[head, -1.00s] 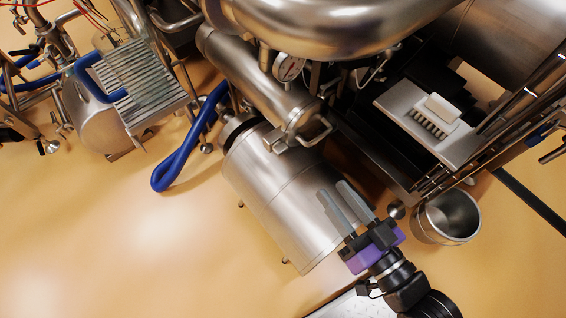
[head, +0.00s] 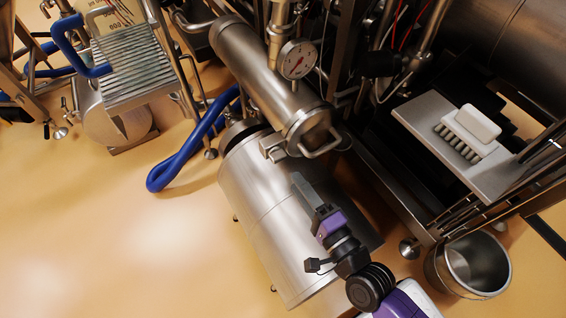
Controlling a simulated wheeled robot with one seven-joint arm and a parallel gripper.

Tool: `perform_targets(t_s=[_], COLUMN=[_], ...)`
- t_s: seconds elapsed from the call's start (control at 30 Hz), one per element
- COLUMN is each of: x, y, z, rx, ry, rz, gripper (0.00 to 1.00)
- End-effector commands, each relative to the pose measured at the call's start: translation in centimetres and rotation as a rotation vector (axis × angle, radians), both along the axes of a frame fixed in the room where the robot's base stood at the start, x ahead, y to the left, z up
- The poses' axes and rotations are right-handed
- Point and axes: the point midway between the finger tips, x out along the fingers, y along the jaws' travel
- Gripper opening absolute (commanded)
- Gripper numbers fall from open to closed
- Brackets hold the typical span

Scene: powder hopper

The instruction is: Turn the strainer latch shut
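The strainer (head: 262,78) is a steel tube slanting down to the right, with a round end cap. A loop-shaped handle (head: 325,146) sits on the cap, and a small square block (head: 272,149) sits at the cap's left side. I cannot tell for sure which of these is the latch, or its exact turn. My gripper (head: 302,190) is just below the cap, in front of the large steel drum, its grey fingers pointing up toward the cap. It appears apart from the handle and block. The fingers overlap in this view, so their gap is hidden.
The large steel drum (head: 260,215) lies under the strainer. A pressure gauge (head: 297,60) stands above the tube. A white brush (head: 470,125) lies on a grey shelf (head: 415,110) at right. A steel pot (head: 475,265) stands at lower right. A blue hose (head: 180,160) loops at left; floor beyond is clear.

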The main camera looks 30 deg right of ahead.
Motion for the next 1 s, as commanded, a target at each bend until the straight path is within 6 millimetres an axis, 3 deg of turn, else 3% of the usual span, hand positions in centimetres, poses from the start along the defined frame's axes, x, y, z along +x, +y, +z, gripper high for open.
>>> perform_targets(t_s=[0.6,0.97,1.0], x=[7.2,7.7,7.7], y=[0.0,0.0,0.0], z=[0.0,0.0,0.0], rx=[0.006,0.005,0.005], ry=[-0.002,0.000,0.000], rz=[0.000,0.000,0.000], gripper=[0.36,0.36,0.32])
